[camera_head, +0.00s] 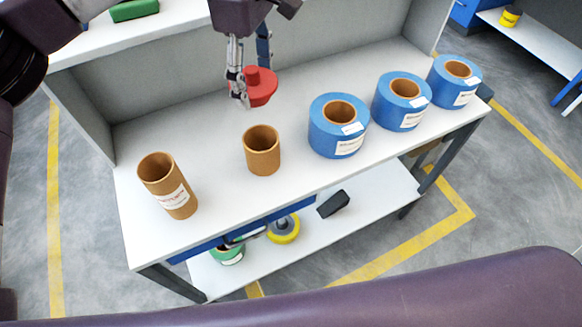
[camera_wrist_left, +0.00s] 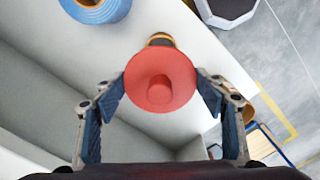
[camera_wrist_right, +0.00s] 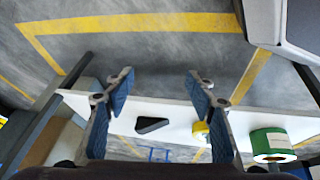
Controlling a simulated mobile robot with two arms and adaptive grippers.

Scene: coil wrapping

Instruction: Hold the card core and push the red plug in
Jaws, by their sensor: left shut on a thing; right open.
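The red plug (camera_head: 261,87), a disc with a round knob, is in my left gripper (camera_head: 250,76), whose fingers are shut on it. They hold it above the white bench, behind a short brown card core (camera_head: 262,158) that stands upright and open at the top. In the left wrist view, the plug (camera_wrist_left: 160,88) sits between the fingers and mostly hides the core (camera_wrist_left: 160,38) beyond it. A taller labelled card core (camera_head: 169,190) stands to the left. My right gripper (camera_wrist_right: 160,85) is open and empty in the right wrist view, its fingers apart, facing the lower shelf.
Blue coils (camera_head: 338,128), (camera_head: 401,103), (camera_head: 455,83) stand in a row on the right of the bench (camera_head: 215,205). The lower shelf (camera_head: 370,205) holds a black wedge (camera_head: 333,204), a yellow item (camera_head: 284,232) and a green roll (camera_head: 228,256). A grey panel backs the bench.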

